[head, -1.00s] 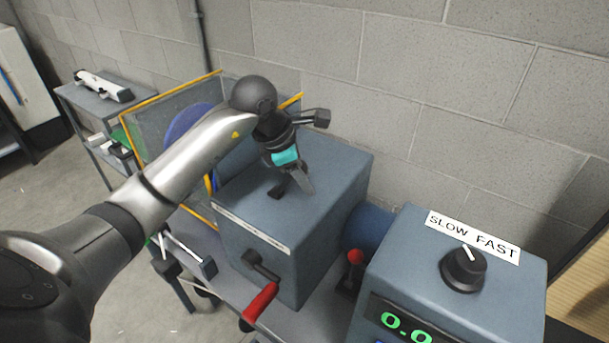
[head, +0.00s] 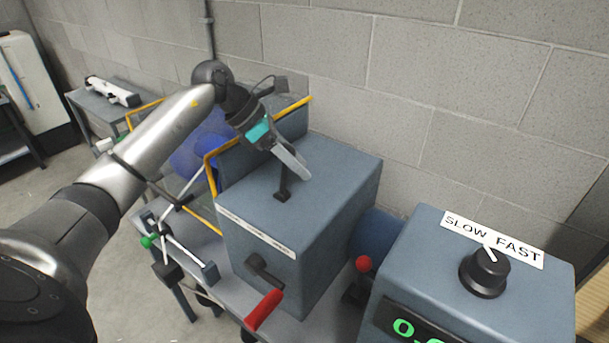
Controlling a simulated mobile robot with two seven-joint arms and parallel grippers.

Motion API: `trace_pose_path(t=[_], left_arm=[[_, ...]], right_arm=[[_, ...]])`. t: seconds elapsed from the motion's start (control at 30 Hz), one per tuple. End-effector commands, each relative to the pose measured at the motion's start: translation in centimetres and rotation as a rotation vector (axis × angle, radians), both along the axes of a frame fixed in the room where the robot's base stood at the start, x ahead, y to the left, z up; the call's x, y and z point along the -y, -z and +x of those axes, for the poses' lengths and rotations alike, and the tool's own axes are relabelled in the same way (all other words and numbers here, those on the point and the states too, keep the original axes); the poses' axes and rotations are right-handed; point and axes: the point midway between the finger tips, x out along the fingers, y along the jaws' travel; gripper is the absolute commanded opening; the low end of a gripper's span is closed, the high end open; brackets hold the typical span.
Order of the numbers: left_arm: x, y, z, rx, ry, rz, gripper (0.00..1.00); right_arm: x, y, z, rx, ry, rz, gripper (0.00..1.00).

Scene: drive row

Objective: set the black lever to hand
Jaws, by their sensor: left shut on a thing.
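The black lever (head: 283,188) stands up from the top of a blue-grey box (head: 325,185). My left gripper (head: 291,165) comes down over it from the upper left, with its grey fingers tilted. It is shut on the upper part of the lever, which the fingers partly hide. A pale label strip (head: 255,230) runs along the box's top front edge; its lettering is too small to read. My right gripper is not in view.
A red-handled crank (head: 263,308) sticks out from the box's front. A red-knobbed lever (head: 363,264) stands to the right, beside a control box with a SLOW FAST dial (head: 485,272). A yellow-edged guard (head: 213,155) is behind my arm. A block wall closes the back.

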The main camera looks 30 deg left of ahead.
Motion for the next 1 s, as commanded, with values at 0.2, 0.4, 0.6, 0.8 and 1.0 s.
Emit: trace_pose_path(t=[0.2,0.4,0.6,0.8,1.0], left_arm=[[-1.2,-0.3,0.2,-0.003,-0.003,-0.102,0.0],[-1.6,-0.5,0.2,-0.005,-0.001,-0.146,0.0],[-1.7,-0.6,0.2,-0.007,0.001,-0.156,0.0],[-1.7,-0.6,0.2,-0.008,0.001,-0.155,0.0],[-1.6,-0.5,0.2,-0.009,0.0,-0.155,0.64]], right_arm=[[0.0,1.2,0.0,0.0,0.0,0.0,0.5],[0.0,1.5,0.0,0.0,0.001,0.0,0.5],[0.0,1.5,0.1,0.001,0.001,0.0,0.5],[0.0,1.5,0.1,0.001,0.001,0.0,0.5],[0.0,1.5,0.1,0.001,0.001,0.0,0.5]])
